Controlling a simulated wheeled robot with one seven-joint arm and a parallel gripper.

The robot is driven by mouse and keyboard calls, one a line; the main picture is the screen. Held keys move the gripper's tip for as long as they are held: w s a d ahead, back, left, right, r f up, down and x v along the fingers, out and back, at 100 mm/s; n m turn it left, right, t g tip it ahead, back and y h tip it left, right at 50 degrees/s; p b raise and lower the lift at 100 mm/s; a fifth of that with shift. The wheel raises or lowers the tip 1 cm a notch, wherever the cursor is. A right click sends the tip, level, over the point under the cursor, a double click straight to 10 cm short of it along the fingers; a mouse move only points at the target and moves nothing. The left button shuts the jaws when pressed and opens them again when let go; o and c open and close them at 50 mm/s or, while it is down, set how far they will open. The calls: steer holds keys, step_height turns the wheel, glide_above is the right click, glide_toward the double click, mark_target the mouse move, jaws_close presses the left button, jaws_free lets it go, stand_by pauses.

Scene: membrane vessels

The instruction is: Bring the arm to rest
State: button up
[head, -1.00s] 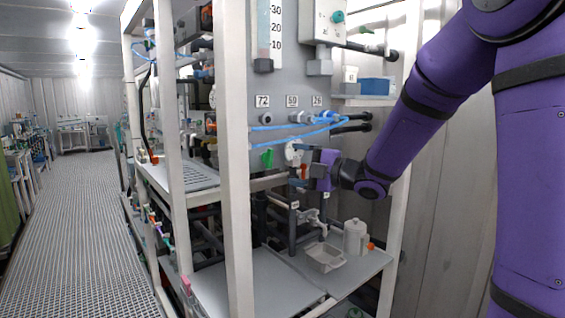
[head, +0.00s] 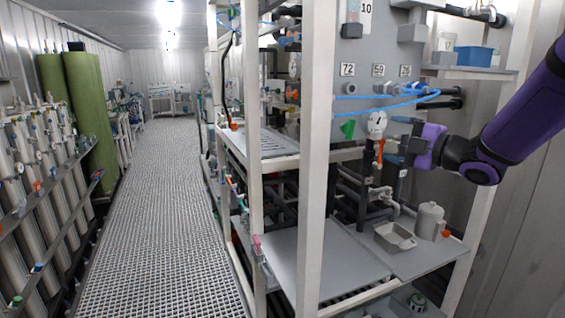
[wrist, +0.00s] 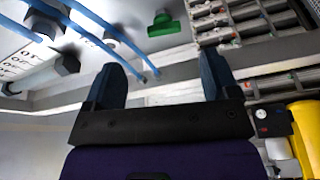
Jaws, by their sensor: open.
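My gripper (head: 404,146) is at the end of my purple arm, on the right side of the head view, in front of the rack's grey panel. In the wrist view its two dark fingers (wrist: 163,82) stand wide apart with nothing between them. In the head view a round white gauge (head: 377,122) and an orange-red handle (head: 380,151) are just left of the fingers. I cannot tell from this view whether the fingers touch them. A green handle (head: 347,128) is farther left; it also shows above the fingers in the wrist view (wrist: 163,24).
The white rack post (head: 317,160) stands left of the gripper. Below are a shelf (head: 430,258) with a grey tray (head: 395,236) and a white jug (head: 429,220). Blue tubes (head: 385,102) cross the panel. The grated aisle (head: 165,200) at left is clear.

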steer(key=s+d+r+m+g+h, duration=0.15)
steer(key=s+d+m+h, duration=0.35)
steer(key=s+m+h, duration=0.65)
steer(key=s+a+f+m+g, duration=0.1)
steer(key=s+a+m+g, duration=0.1)
steer(key=s+m, duration=0.2)
steer(key=s+a+f+m+g, duration=0.2)
steer(key=s+m+g, duration=0.1)
steer(key=s, duration=0.5)
steer(key=s+a+f+m+g, duration=0.2)
steer(key=s+m+g, duration=0.1)
steer(key=s, duration=0.3)
steer(key=shift+m+y, duration=0.35)
steer(key=shift+m, duration=0.5)
